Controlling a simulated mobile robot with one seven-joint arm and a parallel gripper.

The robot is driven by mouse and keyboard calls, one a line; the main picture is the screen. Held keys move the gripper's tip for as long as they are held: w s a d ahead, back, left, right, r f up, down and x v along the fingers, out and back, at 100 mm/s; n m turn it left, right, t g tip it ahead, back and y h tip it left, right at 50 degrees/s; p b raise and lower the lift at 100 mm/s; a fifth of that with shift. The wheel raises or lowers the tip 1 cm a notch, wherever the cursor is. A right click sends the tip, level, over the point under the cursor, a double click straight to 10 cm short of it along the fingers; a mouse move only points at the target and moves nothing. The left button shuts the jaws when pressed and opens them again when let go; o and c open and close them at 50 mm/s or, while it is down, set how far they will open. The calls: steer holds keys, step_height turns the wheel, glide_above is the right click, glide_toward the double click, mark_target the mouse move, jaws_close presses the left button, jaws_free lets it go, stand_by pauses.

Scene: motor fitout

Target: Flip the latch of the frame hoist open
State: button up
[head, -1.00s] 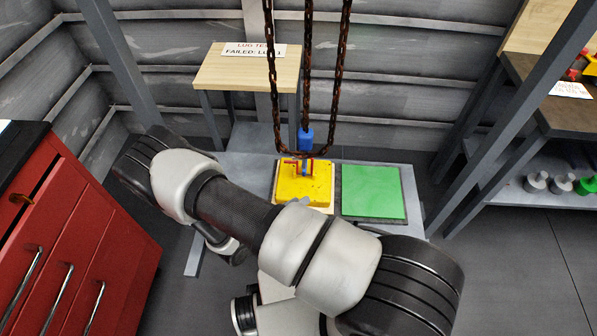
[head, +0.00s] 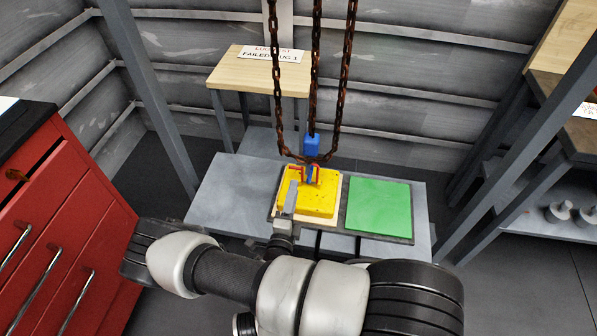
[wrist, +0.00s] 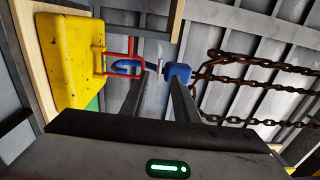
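The frame hoist hangs on rusty chains (head: 345,85), with a blue block (head: 311,147) and a blue hook (head: 310,174) below it. The hook sits at a red bracket on top of a yellow block (head: 322,200). In the wrist view the blue hook (wrist: 126,65) is within the red bracket (wrist: 135,48), and the blue block (wrist: 178,72) is to its right. My gripper (wrist: 157,78) is open, its fingertips close to the hook and block; I cannot tell whether they touch. In the head view my gripper (head: 291,192) is left of the hook.
The yellow block and a green square (head: 378,206) lie on a low grey platform (head: 235,195). A wooden table (head: 255,70) with a sign stands behind. A red drawer cabinet (head: 65,200) is at left, and grey posts (head: 520,190) rise at right.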

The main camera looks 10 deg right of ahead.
steer(key=x, duration=0.8)
steer(key=shift+w+b, duration=0.35)
steer(key=shift+b, duration=0.05)
steer(key=shift+d, duration=0.15)
jaws_close()
